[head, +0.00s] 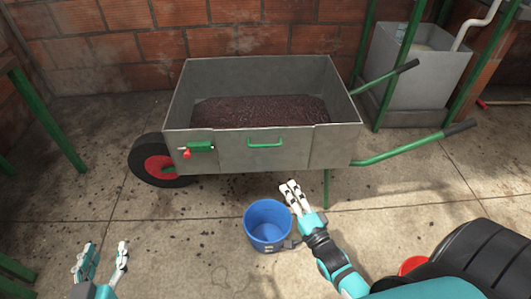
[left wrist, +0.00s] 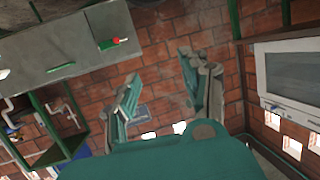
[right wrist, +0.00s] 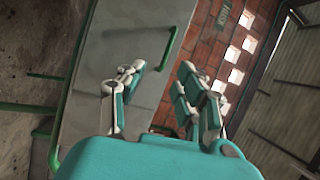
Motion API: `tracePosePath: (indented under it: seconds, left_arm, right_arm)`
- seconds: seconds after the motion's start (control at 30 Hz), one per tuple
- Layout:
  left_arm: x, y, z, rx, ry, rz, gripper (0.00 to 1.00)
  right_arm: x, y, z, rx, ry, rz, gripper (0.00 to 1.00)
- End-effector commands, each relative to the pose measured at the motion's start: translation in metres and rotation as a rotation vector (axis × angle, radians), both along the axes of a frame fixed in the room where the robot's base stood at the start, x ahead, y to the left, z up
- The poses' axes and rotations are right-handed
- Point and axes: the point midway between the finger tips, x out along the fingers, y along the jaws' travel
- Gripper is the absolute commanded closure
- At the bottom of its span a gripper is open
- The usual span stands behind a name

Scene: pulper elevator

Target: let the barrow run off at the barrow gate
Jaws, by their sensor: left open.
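The grey barrow (head: 340,140) stands in the middle of the head view, with dark red-brown pulp (head: 260,112) inside. Its near side has a gate panel with a green handle (head: 265,144); the panel looks closed. A green latch (head: 201,146) with a red knob (head: 187,154) sits left of it. Latch (left wrist: 108,44) and handle (left wrist: 60,67) also show in the left wrist view. My left gripper (head: 102,258) is open and empty, low at the left, apart from the barrow. My right gripper (head: 290,192) is open and empty in front of the gate, below the handle (right wrist: 168,50).
A blue bucket (head: 267,225) stands on the floor beside my right gripper. The barrow's red-hubbed wheel (head: 158,165) is at left and its green handles (head: 410,150) reach right. A grey tank (head: 415,75) stands behind right. Floor at the front left is clear.

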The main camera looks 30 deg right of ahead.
Motion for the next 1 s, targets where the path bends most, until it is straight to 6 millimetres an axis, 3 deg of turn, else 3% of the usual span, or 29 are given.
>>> tracePosePath:
  seconds: [0.17,0.27,0.63,1.0]
  left_arm:
    - [0.001,-0.002,0.016,-0.015,-0.064,-0.003,0.54]
    - [0.004,-0.004,0.023,-0.026,-0.107,-0.006,0.54]
    - [0.008,-0.014,0.085,-0.119,-0.464,-0.029,0.54]
    - [-0.019,-0.017,0.15,-0.226,-0.855,-0.049,0.54]
  right_arm:
    - [0.003,-0.005,0.01,0.069,-0.075,0.006,0.66]
    - [0.015,-0.005,0.013,0.069,-0.077,0.006,0.66]
    - [0.091,-0.008,0.026,0.066,-0.076,0.005,0.66]
    - [0.155,-0.009,0.037,0.066,-0.072,0.006,0.66]
